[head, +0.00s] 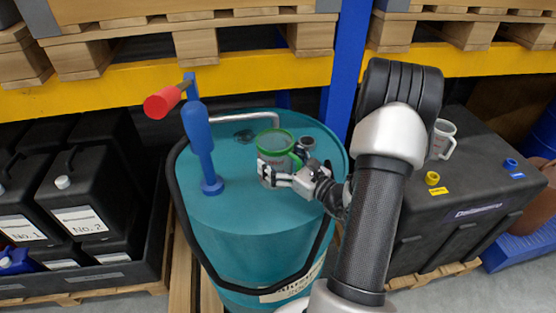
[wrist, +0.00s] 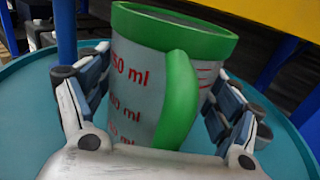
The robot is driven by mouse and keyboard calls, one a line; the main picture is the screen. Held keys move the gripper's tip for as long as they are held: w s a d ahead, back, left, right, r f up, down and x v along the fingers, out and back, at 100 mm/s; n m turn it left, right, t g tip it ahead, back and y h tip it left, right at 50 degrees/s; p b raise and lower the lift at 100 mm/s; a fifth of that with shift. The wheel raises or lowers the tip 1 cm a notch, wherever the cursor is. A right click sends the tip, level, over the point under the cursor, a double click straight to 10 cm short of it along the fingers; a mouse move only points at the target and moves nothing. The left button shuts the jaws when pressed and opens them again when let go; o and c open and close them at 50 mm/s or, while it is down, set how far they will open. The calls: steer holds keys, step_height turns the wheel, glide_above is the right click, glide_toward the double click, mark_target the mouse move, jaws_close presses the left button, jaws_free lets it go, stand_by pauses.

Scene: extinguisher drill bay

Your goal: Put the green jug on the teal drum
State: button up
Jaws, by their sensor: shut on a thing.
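The green jug (head: 272,152) is a clear measuring jug with a green rim, a green handle and red ml marks. It stands upright over the top of the teal drum (head: 240,205), right of the blue hand pump. My gripper (head: 268,178) is around the jug from the front right, with a finger on each side. In the wrist view the jug (wrist: 160,75) fills the middle, its handle facing me, between both fingers of my gripper (wrist: 150,100). The jug's base is hidden, so I cannot tell whether it touches the drum top.
A blue pump (head: 200,145) with a red grip and a bent grey spout stands on the drum. Black canisters (head: 85,200) stand at left. A yellow shelf beam (head: 240,75) crosses behind.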

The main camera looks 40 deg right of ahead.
steer(key=shift+s+d+r, duration=0.1)
steer(key=shift+s+d, duration=0.05)
steer(key=shift+f, duration=0.2)
steer(key=o, duration=1.2)
steer(key=shift+c, duration=0.2)
steer(key=shift+r, duration=0.15)
steer(key=shift+s, duration=0.25)
steer(key=s, duration=0.3)
steer(key=s+p, duration=0.1)
steer(key=s, duration=0.7)
steer(key=shift+s+d+p, duration=0.2)
steer(key=shift+d+p, duration=0.1)
steer(key=shift+d, duration=0.05)
